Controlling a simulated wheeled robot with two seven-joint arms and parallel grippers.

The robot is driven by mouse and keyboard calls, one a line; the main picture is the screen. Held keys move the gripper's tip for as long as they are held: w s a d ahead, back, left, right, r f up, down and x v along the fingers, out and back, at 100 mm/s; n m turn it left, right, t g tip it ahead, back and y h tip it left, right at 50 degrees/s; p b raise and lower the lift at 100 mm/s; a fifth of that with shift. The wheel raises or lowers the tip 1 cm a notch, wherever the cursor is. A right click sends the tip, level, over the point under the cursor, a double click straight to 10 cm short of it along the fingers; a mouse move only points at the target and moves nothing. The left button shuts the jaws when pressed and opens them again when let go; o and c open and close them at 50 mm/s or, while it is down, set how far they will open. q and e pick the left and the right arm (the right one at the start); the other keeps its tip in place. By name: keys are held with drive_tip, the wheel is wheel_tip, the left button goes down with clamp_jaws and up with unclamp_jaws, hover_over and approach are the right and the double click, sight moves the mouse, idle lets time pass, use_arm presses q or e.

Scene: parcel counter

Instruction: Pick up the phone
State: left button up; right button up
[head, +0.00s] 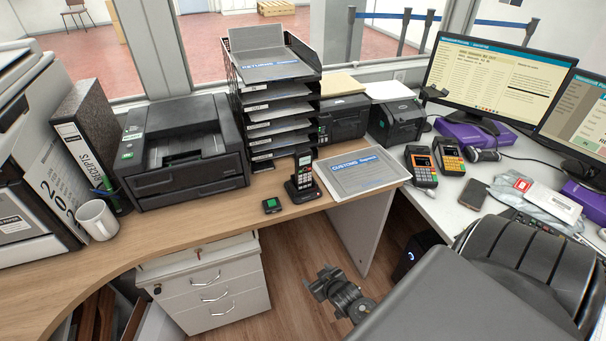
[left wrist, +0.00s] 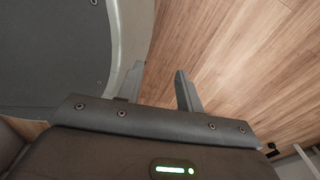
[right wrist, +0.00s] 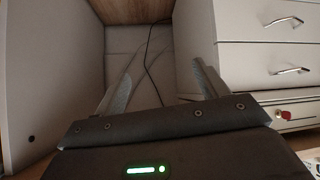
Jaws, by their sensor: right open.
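A dark smartphone (head: 473,194) lies flat on the white counter at the right. My right gripper (head: 325,285) is low in front of the desk, apart from both phones. In the right wrist view its fingers (right wrist: 163,78) are spread and empty, facing the space beside the drawers. My left gripper shows only in the left wrist view (left wrist: 160,85), with fingers apart and empty over the wood floor. Neither wrist view shows a phone.
Card terminals (head: 421,166) stand on the right counter. A drawer unit (head: 205,285) is under the desk; a black chair (head: 530,255) stands at right.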

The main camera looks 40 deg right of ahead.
drive_tip(key=w+d+r+m+t+h, duration=0.1)
drive_tip(key=w+d+r+t, duration=0.15)
drive_tip(key=r, duration=0.55)
drive_tip(key=w+d+r+t, duration=0.1)
drive_tip(key=w+r, duration=0.3)
drive_tip(key=r, duration=0.5)
drive_tip(key=m+t+h+b, duration=0.1)
drive_tip(key=t+h, duration=0.1)
drive_tip(key=t, duration=0.2)
approach(305, 169)
drive_tip(key=x, duration=0.6)
drive_tip(key=shift+s+d+r, duration=0.1)
drive_tip(key=shift+d+r, duration=0.05)
drive_tip(key=shift+d, duration=0.15)
drive_tip(key=shift+a+p+x, duration=0.15)
drive_tip(key=shift+p+x, duration=0.2)
drive_tip(key=shift+x, duration=0.95)
drive_tip(key=shift+a+p+x, duration=0.1)
drive_tip(key=shift+p+x, duration=0.25)
drive_tip(key=shift+x, duration=0.95)
drive_tip(key=c, duration=1.2)
